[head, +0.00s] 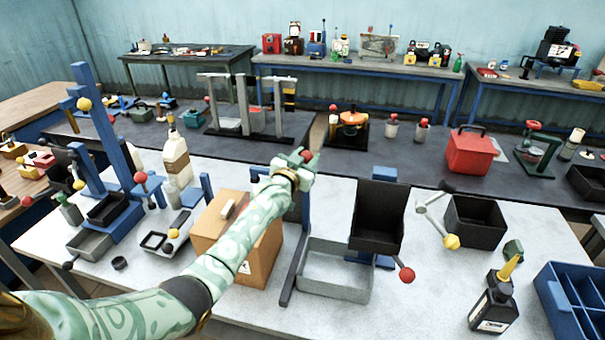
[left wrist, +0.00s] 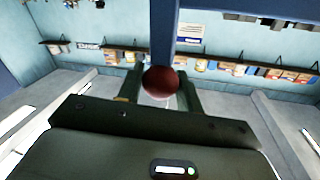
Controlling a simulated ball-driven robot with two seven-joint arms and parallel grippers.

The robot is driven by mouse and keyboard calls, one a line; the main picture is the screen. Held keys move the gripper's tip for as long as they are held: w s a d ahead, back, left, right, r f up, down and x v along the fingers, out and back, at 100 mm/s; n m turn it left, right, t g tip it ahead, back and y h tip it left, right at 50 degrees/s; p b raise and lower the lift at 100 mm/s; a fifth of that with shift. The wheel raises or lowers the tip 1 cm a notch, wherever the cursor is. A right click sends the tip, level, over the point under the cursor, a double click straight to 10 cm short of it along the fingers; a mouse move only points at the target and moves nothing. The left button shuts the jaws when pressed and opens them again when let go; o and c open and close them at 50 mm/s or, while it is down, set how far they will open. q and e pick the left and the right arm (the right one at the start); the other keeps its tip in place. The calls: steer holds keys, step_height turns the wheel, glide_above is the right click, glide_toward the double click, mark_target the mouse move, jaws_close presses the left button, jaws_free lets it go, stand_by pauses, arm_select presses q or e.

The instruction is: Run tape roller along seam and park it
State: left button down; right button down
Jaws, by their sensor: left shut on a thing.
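My left gripper (head: 303,160) reaches over the light table and is shut on a red ball knob (head: 307,155). The knob also shows between the fingers in the left wrist view (left wrist: 160,82). What the knob is fixed to is mostly hidden; a dark blue post (left wrist: 163,35) stands beyond it in that view. A brown cardboard box (head: 253,252) stands under my left forearm, which covers part of its top. A small cream block (head: 228,209) lies on the box. I cannot tell which thing is the tape roller. My right gripper is out of view.
A black hopper (head: 378,215) stands behind a grey tray (head: 335,275), right of the box. A black bottle (head: 494,302) and a blue divided crate (head: 578,300) are at front right. White bottles (head: 176,157) and a blue stand (head: 118,150) are at left.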

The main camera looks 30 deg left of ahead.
arm_select(q)
steer(key=shift+w+a, duration=0.1)
steer(key=shift+w, duration=0.1)
steer(key=shift+r, duration=0.1)
steer(key=c, duration=1)
jaws_free()
steer(key=shift+w, duration=0.15)
steer(key=shift+o, duration=0.2)
steer(key=shift+w, duration=0.2)
steer(key=shift+s, duration=0.3)
steer(key=s+p, duration=0.2)
steer(key=s, duration=1.3)
steer(key=shift+s+d, duration=0.3)
steer(key=shift+s, duration=0.1)
